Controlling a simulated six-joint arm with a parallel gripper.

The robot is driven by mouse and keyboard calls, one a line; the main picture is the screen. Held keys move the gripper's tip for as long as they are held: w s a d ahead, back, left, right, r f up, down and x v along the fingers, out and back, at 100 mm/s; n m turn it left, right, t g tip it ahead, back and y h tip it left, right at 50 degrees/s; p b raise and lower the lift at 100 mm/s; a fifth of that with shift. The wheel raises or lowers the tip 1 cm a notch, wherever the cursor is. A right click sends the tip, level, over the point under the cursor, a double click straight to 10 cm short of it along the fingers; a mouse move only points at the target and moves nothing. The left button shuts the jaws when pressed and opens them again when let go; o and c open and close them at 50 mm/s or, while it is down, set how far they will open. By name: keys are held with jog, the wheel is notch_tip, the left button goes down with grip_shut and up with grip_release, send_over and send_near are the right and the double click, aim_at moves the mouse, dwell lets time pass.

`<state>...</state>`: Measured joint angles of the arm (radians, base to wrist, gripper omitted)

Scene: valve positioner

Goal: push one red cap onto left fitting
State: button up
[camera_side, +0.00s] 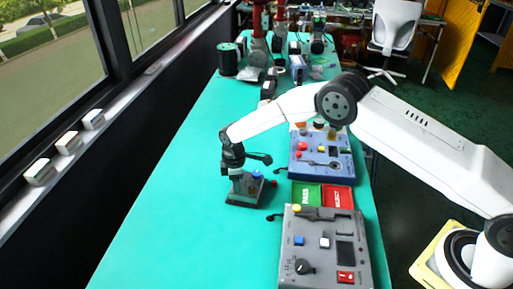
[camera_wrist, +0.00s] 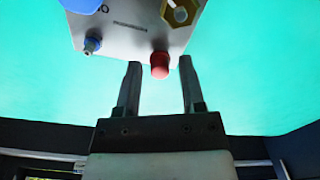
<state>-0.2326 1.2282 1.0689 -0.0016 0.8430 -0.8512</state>
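The valve positioner, a grey box, stands on the green bench in the side view (camera_side: 243,197) and fills the top of the wrist view (camera_wrist: 130,40). A small red thing (camera_side: 273,184) shows at the box's right.
A brass hex part (camera_wrist: 180,12) and a blue round part (camera_wrist: 80,4) are on the box. To its right are green (camera_side: 307,194) and red (camera_side: 338,197) trays, a blue panel (camera_side: 322,168) and a grey panel (camera_side: 325,225). The bench at left (camera_side: 180,215) is clear.

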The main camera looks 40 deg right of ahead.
jog(key=shift+o, duration=0.2)
jog(key=shift+r, duration=0.1)
jog(key=shift+r, duration=3.8)
jog(key=shift+r, duration=0.1)
jog(key=s+d+r+m+t, duration=0.1)
jog(key=s+d+r+m, duration=0.6)
jog(key=s, duration=0.5)
jog(key=s+d+r+m, duration=0.1)
jog(key=s+d+m, duration=0.1)
jog(key=s, duration=0.6)
jog(key=s+d+r+m+t, duration=0.1)
jog(key=s+d+m, duration=0.2)
jog(key=s, duration=0.5)
jog(key=shift+s+d+r+t, duration=0.3)
jog(key=shift+s+d+r, duration=0.05)
jog(key=shift+d, duration=0.35)
